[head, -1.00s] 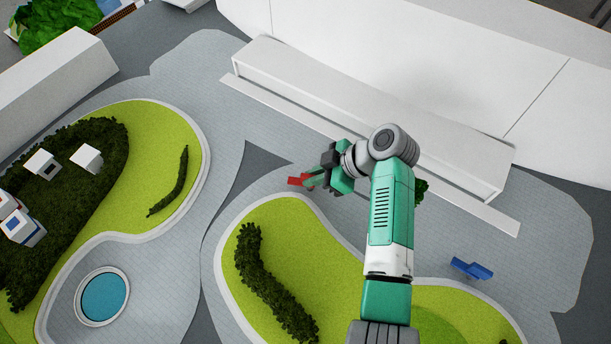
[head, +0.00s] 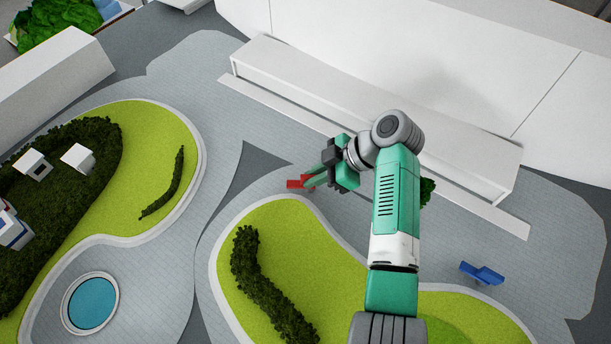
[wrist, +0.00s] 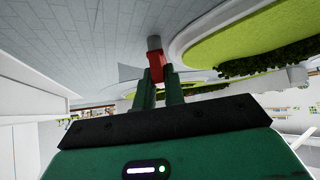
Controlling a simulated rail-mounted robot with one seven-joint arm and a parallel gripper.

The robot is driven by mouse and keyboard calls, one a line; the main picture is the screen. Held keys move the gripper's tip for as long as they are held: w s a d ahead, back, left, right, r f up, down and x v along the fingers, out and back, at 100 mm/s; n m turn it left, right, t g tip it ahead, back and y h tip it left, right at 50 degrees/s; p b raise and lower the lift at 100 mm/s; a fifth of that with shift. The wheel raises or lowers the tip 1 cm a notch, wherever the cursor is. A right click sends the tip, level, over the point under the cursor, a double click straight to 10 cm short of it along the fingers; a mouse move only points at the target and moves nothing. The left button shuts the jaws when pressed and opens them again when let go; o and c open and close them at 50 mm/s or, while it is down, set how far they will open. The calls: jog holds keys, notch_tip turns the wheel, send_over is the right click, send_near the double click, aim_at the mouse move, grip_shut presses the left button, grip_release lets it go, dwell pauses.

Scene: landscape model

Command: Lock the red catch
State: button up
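The red catch (head: 296,184) is a small red piece on the grey paving, near the top tip of the central green island in the head view. My gripper (head: 311,180) reaches it from the right, with its green fingers at the catch. In the wrist view, the red catch (wrist: 156,66) shows at the tips of my two green fingers (wrist: 160,80). A narrow gap separates the fingers, and the catch's near end lies at that gap. I cannot tell whether they press on it.
A long white block (head: 370,115) with a low ledge runs behind my gripper. A blue piece (head: 482,273) lies on the paving at the right. A hedge (head: 262,285) stands on the central lawn. A round blue pool (head: 91,303) is at the lower left.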

jog(key=shift+f+b, duration=0.2)
jog(key=shift+b, duration=0.15)
jog(key=shift+n+b, duration=0.4)
jog(key=shift+b, duration=0.25)
jog(key=shift+g+b, duration=0.5)
jog(key=shift+b, duration=0.1)
jog(key=shift+r+n, duration=0.15)
jog(key=shift+n, duration=0.25)
jog(key=shift+b, duration=0.35)
jog(key=shift+w+g+b, duration=0.1)
jog(key=shift+g+b, duration=0.2)
jog(key=shift+b, duration=0.4)
jog(key=shift+n+b, duration=0.3)
jog(key=shift+n+g+b, duration=0.3)
jog(key=shift+b, duration=0.6)
